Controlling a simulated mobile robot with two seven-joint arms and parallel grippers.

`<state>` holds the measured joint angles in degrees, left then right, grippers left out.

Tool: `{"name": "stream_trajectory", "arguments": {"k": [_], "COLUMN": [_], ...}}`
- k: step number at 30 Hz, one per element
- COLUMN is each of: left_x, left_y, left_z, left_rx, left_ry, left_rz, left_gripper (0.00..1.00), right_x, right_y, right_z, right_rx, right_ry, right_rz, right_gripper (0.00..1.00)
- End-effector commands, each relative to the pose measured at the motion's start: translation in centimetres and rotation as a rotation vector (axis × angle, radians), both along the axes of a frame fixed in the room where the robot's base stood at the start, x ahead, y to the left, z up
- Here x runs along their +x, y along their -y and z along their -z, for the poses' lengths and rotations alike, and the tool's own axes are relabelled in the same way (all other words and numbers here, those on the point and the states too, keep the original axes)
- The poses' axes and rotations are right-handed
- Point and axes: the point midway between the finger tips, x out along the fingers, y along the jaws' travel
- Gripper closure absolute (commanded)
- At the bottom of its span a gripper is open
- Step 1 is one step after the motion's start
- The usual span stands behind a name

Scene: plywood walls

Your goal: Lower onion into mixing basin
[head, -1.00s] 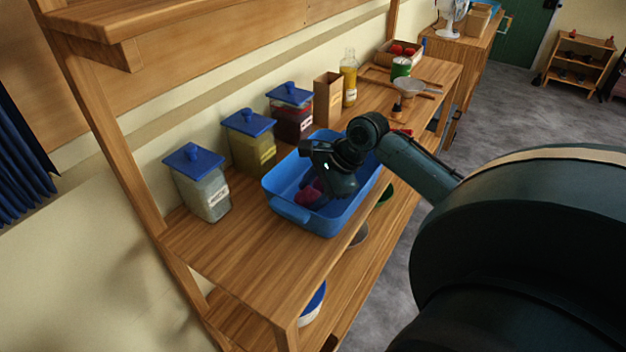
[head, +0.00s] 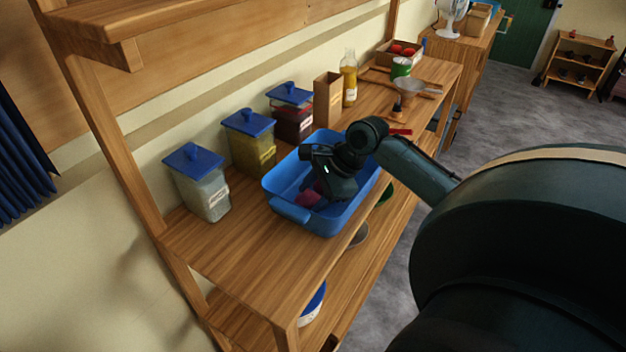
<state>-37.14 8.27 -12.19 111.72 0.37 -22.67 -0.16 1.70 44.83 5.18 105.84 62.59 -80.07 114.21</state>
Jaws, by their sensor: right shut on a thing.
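The blue mixing basin (head: 290,210) stands on the wooden shelf top, in the middle of the head view. My right gripper (head: 318,190) reaches down inside the basin and is shut on the purple-red onion (head: 307,198). The onion is low in the basin, near its left front part. The gripper hides part of the onion, and I cannot tell whether the onion touches the basin floor. My left gripper is not in view.
Three blue-lidded jars (head: 203,190) stand along the wall behind the basin. A brown box (head: 327,100), a yellow bottle (head: 348,80) and a green can (head: 400,68) stand farther back. The wooden shelf top (head: 240,255) is clear in front of the basin.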

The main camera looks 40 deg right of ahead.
Motion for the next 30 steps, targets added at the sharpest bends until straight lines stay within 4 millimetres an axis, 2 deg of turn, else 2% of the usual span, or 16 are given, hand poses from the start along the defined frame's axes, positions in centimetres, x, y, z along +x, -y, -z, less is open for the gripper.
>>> {"name": "stream_trajectory", "arguments": {"k": [2,3,11,22,26,30], "left_x": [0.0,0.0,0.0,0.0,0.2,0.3], "left_y": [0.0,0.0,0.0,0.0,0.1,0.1], "left_z": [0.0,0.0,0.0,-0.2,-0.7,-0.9], "left_rx": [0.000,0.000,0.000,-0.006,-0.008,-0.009], "left_ry": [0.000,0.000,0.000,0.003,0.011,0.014], "left_rz": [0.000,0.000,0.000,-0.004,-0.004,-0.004], "left_gripper": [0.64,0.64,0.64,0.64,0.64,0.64], "right_x": [0.0,0.0,0.0,-0.1,-1.0,-2.3], "right_y": [0.0,0.0,0.0,0.1,0.9,1.9], "right_z": [0.0,0.0,0.0,-0.3,-2.2,-5.0], "right_rx": [0.001,0.001,0.000,-0.001,-0.004,-0.005], "right_ry": [0.001,0.001,0.001,0.001,0.001,0.001], "right_rz": [0.000,0.000,0.000,0.001,0.000,-0.001], "right_gripper": [0.87,0.51,0.30,0.29,0.29,0.29]}}
